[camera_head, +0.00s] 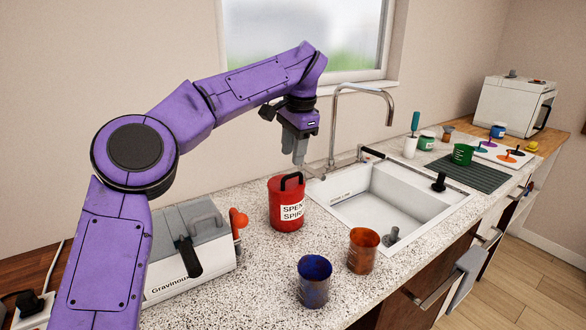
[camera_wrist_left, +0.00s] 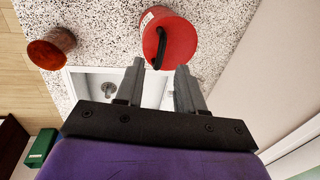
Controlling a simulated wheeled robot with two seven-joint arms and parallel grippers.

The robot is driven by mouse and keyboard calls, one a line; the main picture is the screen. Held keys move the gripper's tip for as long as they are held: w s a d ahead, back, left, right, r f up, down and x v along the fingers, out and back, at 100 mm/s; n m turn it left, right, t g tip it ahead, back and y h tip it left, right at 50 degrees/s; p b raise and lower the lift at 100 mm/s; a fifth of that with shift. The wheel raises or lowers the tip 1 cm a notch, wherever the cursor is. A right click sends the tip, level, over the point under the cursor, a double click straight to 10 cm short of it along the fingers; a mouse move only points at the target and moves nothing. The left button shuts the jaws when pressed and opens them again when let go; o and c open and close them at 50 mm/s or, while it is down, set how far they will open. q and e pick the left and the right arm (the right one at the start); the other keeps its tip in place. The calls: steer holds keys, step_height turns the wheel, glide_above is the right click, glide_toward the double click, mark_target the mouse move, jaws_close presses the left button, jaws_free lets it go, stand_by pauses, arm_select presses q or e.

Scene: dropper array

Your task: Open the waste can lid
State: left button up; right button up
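The red waste can (camera_head: 287,210) stands upright on the speckled counter, left of the sink, with a white label reading "SPENT SPIR...". Its red lid (camera_wrist_left: 178,40) sits on top, seemingly closed, with a black arched handle (camera_head: 291,180). My left gripper (camera_head: 299,160) points down above the can and a little to its right in the head view. In the left wrist view its two fingers (camera_wrist_left: 160,67) are apart and empty. The handle (camera_wrist_left: 161,47) lies just beyond the fingertips and is not between them. My right gripper is in no view.
A blue cup (camera_head: 314,283) and a rusty-orange cup (camera_head: 362,252) stand in front of the can. A grey-white box (camera_head: 190,255) labelled "Gravinous" is at its left. The white sink (camera_head: 350,205) and tall faucet (camera_head: 335,120) are at its right.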

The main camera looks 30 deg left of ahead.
mark_target(292, 176)
arm_select(q)
steer(key=f, duration=0.3)
steer(key=w+a+f, duration=0.1)
steer(key=f, duration=0.1)
steer(key=shift+f, duration=0.3)
steer(key=shift+s, duration=0.1)
jaws_close()
stand_by(0.9)
